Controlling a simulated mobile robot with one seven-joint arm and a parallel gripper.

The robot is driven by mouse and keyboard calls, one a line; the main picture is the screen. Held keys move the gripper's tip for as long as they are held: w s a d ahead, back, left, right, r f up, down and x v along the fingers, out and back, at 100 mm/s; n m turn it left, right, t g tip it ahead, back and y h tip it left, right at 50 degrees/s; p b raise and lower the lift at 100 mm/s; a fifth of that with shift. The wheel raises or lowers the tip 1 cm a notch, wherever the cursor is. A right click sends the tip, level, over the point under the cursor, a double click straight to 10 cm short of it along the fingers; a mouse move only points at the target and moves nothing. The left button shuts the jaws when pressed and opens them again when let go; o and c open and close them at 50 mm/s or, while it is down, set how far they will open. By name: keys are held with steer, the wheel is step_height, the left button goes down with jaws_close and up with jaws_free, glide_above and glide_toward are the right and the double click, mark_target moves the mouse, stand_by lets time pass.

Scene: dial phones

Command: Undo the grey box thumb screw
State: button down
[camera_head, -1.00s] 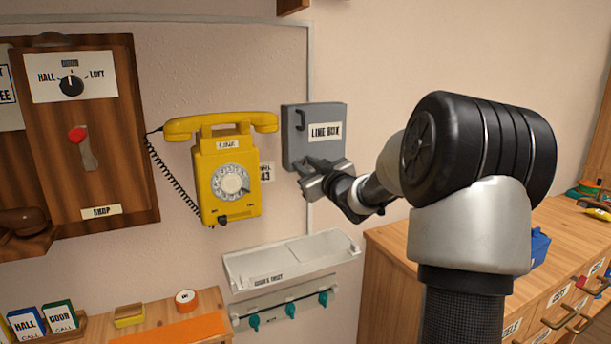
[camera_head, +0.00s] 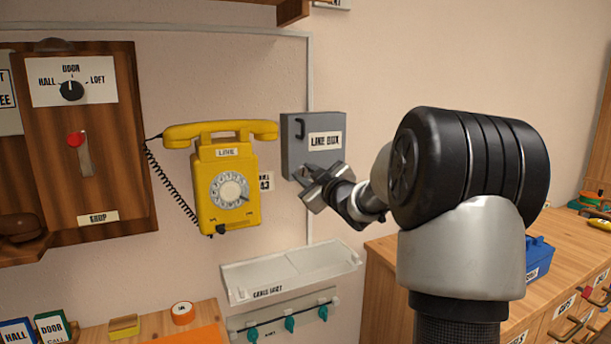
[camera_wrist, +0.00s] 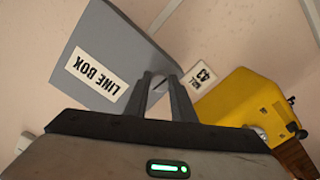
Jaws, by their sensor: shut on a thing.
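The grey line box (camera_head: 293,152) hangs on the wall right of the yellow phone, with its lid closed and a dark handle on its front. It also shows upside down and tilted in the wrist view (camera_wrist: 115,42). My gripper (camera_head: 309,172) is at the lower front of the box. In the wrist view its two fingers (camera_wrist: 161,78) reach the box's edge with a narrow gap between them.
The yellow phone (camera_head: 224,172) hangs close to the left of the box. A white tray (camera_head: 318,262) is on the wall below. A wooden drawer cabinet (camera_head: 400,262) stands at the right. The wall above the box is mostly clear.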

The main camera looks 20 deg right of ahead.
steer(key=c, duration=1.5)
jaws_free()
steer(key=shift+s, duration=0.15)
steer(key=s+p, duration=0.1)
steer(key=s, duration=1)
steer(key=s+p, duration=0.1)
steer(key=s, duration=0.5)
steer(key=shift+s+d+p, duration=0.1)
steer(key=shift+d+p, duration=0.2)
steer(key=shift+p, duration=0.05)
